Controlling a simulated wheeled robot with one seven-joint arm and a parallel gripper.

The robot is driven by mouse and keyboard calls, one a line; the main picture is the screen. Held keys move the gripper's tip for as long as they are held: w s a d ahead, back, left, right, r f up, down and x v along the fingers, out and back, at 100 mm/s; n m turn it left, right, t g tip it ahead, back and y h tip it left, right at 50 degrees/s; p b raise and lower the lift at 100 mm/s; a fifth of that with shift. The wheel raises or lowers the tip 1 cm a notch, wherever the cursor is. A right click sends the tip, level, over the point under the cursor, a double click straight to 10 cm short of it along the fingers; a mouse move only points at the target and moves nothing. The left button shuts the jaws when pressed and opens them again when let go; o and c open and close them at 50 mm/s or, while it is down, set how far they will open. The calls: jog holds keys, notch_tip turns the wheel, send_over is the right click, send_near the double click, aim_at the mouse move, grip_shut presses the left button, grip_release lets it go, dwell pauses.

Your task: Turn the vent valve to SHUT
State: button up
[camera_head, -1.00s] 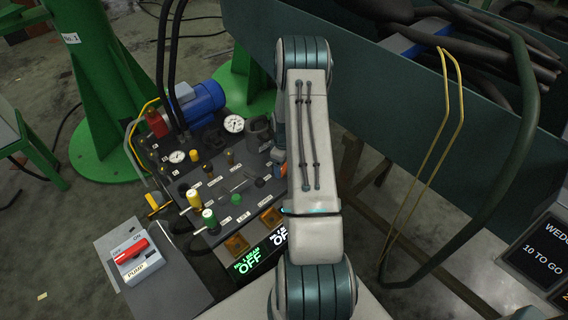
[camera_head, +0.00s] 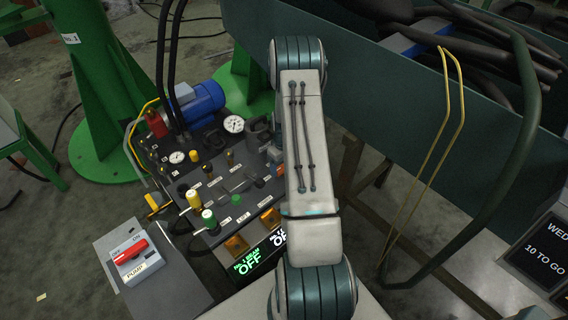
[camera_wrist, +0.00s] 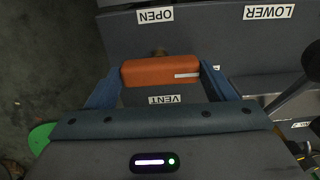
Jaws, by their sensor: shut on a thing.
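The vent valve's orange handle (camera_wrist: 160,71) lies nearly level across the wrist view, with a white strip near its right end. The VENT label (camera_wrist: 178,99) is just below it and the OPEN label (camera_wrist: 155,15) above it. My gripper (camera_wrist: 162,80) has its two blue fingers at the handle's two ends, shut on it. A SHUT label cannot be made out. In the head view my arm hides most of the valve and gripper, at the right side of the control panel (camera_head: 222,187).
A LOWER label (camera_wrist: 268,12) is at upper right in the wrist view, with a dark lever (camera_wrist: 295,92) below it. In the head view, green-topped (camera_head: 208,216) and yellow-topped (camera_head: 193,198) levers, gauges (camera_head: 233,124) and a red pump switch (camera_head: 130,252) stand left of my arm.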

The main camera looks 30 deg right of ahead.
jog(key=o, duration=1)
notch_tip(320, 180, up, 14)
jog(key=p, duration=0.3)
jog(key=shift+f, duration=0.1)
